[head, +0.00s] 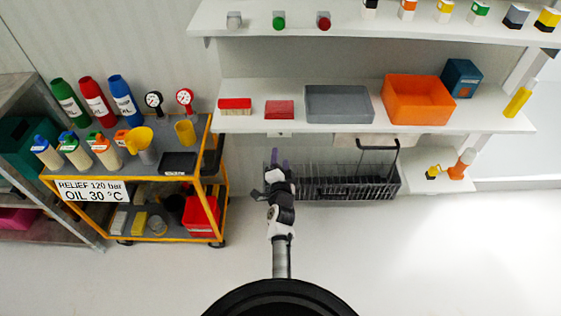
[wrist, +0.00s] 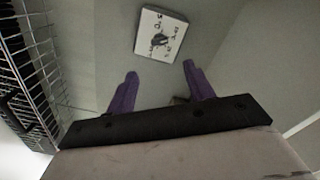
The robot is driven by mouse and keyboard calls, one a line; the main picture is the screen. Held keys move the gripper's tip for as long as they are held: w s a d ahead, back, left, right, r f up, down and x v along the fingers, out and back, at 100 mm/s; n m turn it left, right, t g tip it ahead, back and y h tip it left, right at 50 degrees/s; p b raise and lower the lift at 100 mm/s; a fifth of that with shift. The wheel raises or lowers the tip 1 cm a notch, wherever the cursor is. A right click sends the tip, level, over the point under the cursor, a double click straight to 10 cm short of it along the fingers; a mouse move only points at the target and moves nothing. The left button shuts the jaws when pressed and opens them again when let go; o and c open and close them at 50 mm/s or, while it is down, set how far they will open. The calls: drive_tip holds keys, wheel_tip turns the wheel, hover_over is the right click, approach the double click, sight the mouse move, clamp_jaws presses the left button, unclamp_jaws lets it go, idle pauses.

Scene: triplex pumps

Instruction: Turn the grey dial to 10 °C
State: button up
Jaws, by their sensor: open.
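In the wrist view, a white square plate (wrist: 147,48) with dark marks is on the grey wall, and a small dark grey dial (wrist: 159,40) sits at its middle. The marks and the dial's pointer are too small to read. My gripper (wrist: 160,69) has its two purple fingers apart, with nothing between them. The fingertips point toward the plate and are short of it, not touching the dial. In the head view, my gripper (head: 279,160) is below the lower shelf, at the left end of a wire basket. The dial's face cannot be made out there.
The black wire basket (head: 350,182) is close to my gripper's right in the head view. The lower shelf (head: 360,136) overhangs it. A yellow trolley (head: 150,240) stands at left with a sign (head: 90,190) reading "RELIEF 120 bar OIL 30 °C". The floor in front is clear.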

drive_tip(key=shift+s, duration=1.15)
